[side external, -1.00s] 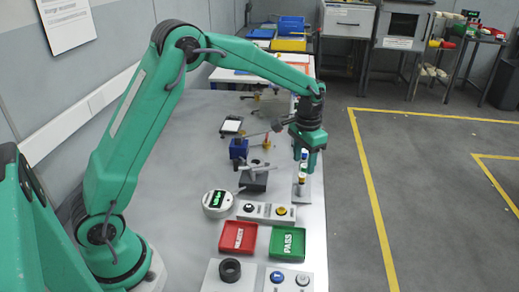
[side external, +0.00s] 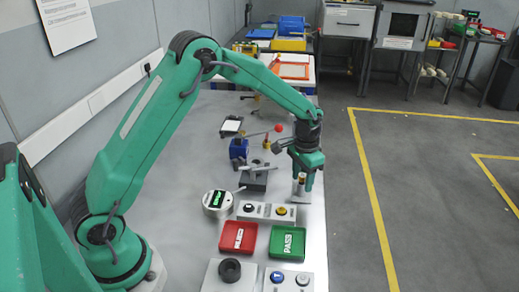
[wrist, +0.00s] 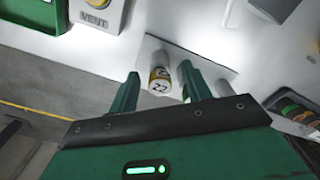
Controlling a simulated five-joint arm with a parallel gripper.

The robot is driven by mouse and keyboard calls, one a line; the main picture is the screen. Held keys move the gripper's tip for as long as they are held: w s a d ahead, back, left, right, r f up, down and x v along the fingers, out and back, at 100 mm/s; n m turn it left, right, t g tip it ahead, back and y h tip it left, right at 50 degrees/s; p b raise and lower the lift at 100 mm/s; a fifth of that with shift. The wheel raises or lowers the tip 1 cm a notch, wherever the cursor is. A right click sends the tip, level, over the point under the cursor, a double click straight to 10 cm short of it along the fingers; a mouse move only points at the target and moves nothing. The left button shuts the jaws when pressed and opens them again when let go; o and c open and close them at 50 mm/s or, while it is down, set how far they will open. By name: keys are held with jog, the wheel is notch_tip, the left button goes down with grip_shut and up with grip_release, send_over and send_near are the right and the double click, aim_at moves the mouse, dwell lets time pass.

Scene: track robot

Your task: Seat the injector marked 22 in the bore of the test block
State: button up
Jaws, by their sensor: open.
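The injector marked 22 (wrist: 159,82), pale with a yellow band, stands upright in a grey stand (wrist: 152,46) in the wrist view. In the side view my gripper (side external: 308,181) is low at the stand (side external: 300,197), beside a light injector (side external: 300,181). A dark block with a lever (side external: 254,182) stands to the left; I cannot tell whether it is the test block.
A two-button panel (side external: 266,211), a round gauge (side external: 217,202), a red tray (side external: 238,237) and a green PASS tray (side external: 288,242) lie nearer the camera. A red-knobbed lever (side external: 278,127) stands behind. The bench's right edge is close to my gripper.

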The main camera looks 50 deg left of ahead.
aim_at(303, 175)
jog(key=shift+c, duration=0.4)
grip_shut()
jog(key=shift+r, duration=0.1)
jog(key=shift+r, duration=0.5)
notch_tip(303, 175, up, 3)
jog(key=shift+r, duration=0.15)
jog(key=s+d+r, duration=0.6)
jog(key=d, duration=0.3)
jog(key=shift+s+d+r, duration=0.2)
jog(key=shift+d+r, duration=0.1)
jog(key=shift+d, duration=0.1)
